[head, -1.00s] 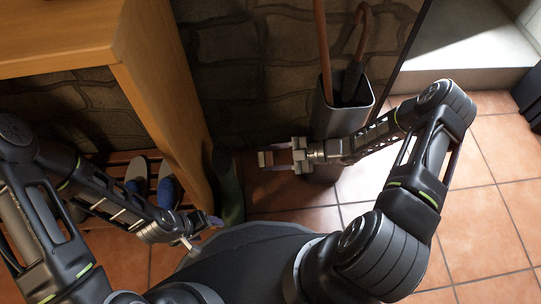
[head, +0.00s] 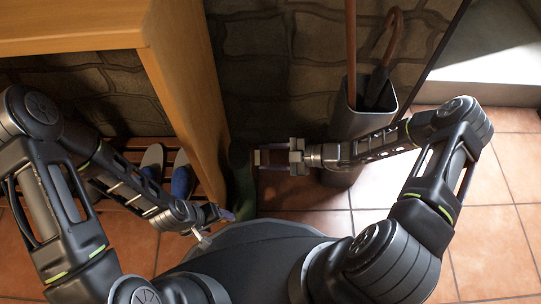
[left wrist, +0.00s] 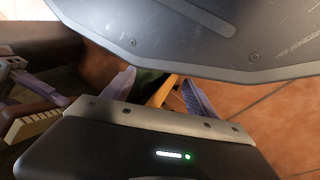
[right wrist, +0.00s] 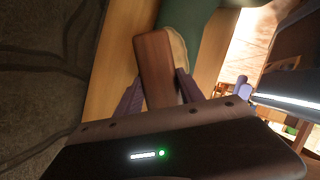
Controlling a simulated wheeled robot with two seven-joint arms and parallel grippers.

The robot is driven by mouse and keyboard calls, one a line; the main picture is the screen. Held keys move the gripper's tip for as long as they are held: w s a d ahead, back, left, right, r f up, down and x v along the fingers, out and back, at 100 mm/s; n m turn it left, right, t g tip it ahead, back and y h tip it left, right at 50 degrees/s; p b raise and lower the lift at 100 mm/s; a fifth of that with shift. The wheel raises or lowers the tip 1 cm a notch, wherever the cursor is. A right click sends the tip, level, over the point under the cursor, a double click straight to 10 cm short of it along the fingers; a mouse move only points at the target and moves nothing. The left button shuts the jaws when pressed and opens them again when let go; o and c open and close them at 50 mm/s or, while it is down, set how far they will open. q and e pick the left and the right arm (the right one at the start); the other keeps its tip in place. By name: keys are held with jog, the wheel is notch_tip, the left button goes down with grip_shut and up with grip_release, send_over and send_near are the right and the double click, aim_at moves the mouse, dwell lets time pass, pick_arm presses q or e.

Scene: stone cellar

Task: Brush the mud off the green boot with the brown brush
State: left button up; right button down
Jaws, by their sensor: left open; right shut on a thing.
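The green boot (head: 243,188) stands upright on the tiles beside the wooden cabinet; its green shaft also shows in the right wrist view (right wrist: 190,18). My right gripper (head: 272,158) is shut on the brown brush (right wrist: 157,65), a wooden block with pale bristles facing the boot. The brush is right at the boot's shaft; I cannot tell whether the bristles touch. The bristles also show in the left wrist view (left wrist: 33,124). My left gripper (head: 226,214) is open, low and close to the boot, with green between its fingers in its wrist view. I cannot make out mud.
The wooden cabinet (head: 185,75) rises just left of the boot. Shoes (head: 181,176) lie on a slatted rack under it. A grey umbrella stand (head: 358,118) with umbrellas stands behind my right forearm. Tiled floor (head: 500,235) at the right is clear.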

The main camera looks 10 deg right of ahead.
jog(key=shift+w+a, duration=0.2)
jog(key=shift+a, duration=0.75)
dwell(0.6)
jog(key=shift+f+b, duration=0.75)
jog(key=shift+f, duration=0.7)
jog(key=shift+a+f+b, duration=0.1)
jog(key=shift+f+b, duration=0.9)
jog(key=shift+f, duration=0.5)
jog(key=shift+f, duration=0.1)
notch_tip(320, 180, down, 3)
jog(key=shift+r+b, duration=0.1)
jog(key=shift+b, duration=1)
